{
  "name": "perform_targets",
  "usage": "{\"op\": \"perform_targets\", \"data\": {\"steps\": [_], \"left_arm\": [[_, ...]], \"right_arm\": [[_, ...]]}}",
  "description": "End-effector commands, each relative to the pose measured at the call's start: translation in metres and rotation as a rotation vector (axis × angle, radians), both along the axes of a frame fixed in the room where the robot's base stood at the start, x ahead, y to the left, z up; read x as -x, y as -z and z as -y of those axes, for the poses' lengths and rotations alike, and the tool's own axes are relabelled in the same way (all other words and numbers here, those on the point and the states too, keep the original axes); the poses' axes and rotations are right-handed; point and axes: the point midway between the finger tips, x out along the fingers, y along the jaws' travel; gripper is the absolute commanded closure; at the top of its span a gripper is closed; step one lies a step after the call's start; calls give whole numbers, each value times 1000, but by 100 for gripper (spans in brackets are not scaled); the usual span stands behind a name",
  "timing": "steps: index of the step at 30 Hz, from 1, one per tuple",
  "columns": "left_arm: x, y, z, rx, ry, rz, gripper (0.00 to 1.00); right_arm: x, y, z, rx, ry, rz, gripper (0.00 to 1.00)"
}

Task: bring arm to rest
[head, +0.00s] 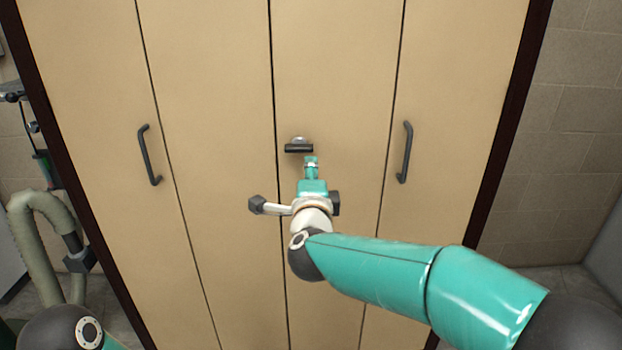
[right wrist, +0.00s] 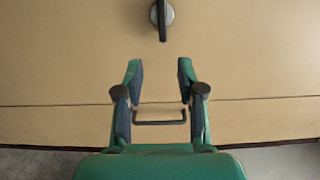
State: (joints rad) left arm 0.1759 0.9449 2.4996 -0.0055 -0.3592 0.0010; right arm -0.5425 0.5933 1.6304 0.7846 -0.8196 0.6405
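My right arm enters the head view from the right. Its gripper (head: 311,163) is in front of the tall tan cabinet (head: 215,110), just below a small dark turn handle on a round silver base (head: 298,147). In the right wrist view my right gripper (right wrist: 161,70) is open with nothing between its fingertips. The turn handle (right wrist: 162,18) shows beyond the fingertips, apart from them. Of my left arm, only a dark joint shows at the bottom left of the head view; its gripper is out of view.
The cabinet doors appear shut, with dark pull handles at left (head: 150,155) and right (head: 404,152). The right one also shows behind the fingers in the right wrist view (right wrist: 160,121). A thick grey-green hose (head: 38,235) stands at the left. Tiled wall (head: 575,150) is at the right.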

Motion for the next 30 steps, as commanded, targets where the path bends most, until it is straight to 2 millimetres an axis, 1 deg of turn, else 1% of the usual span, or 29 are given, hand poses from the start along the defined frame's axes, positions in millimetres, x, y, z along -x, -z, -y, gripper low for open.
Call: {"op": "perform_targets", "data": {"steps": [3, 6, 15, 17, 20, 23, 24, 26, 27, 29, 30], "left_arm": [[0, 0, 0, 0, 0, 0, 60], [0, 0, 0, 0, 0, 0, 60], [0, 1, 0, 0, 0, 0, 60], [0, 1, 0, 0, 0, 0, 60], [0, 1, 0, 0, 0, 0, 60], [0, 1, 0, 0, 0, 0, 60], [0, 1, 0, 0, 0, 0, 60], [0, 1, 0, 0, 0, 0, 60], [0, 1, 0, 0, 0, 0, 60], [0, 1, 0, 0, 0, 0, 60], [0, 1, 0, 0, 0, 0, 60]], "right_arm": [[10, 0, 0, 1, -1, 0, 61], [13, 1, 0, 1, 0, -1, 61], [13, 1, 1, 0, 1, -1, 61], [12, 2, 4, 0, 6, -3, 61], [4, 11, 20, 3, 33, -18, 61], [-9, 37, 49, 13, 82, -56, 61], [-15, 53, 64, 22, 106, -82, 61], [-20, 85, 86, 42, 137, -133, 61], [-22, 111, 101, 63, 154, -174, 61], [-20, 152, 122, 101, 168, -241, 61], [-17, 181, 134, 129, 167, -290, 61]]}}
